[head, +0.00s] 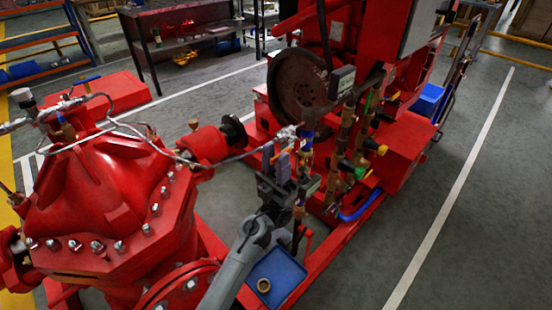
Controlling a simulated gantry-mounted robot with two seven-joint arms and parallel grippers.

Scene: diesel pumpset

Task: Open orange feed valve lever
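My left gripper (276,158) points up in the middle of the head view, in front of the brass pipework. Its two fingers stand a little apart, and I see nothing held between them. A vertical brass pipe (299,206) with small orange-toned fittings stands just right of the gripper and is partly covered by it. I cannot clearly make out the orange feed valve lever there; it is small or hidden. Brass valves (345,168) with yellow and green parts stand further right. My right gripper is not in view.
A large red valve body (110,195) fills the left. A dark flywheel (300,88) and the red engine stand behind the gripper. A blue tray (285,270) with a brass ring (263,285) lies below. Thin metal tubes cross left of the gripper. Open floor (470,220) lies right.

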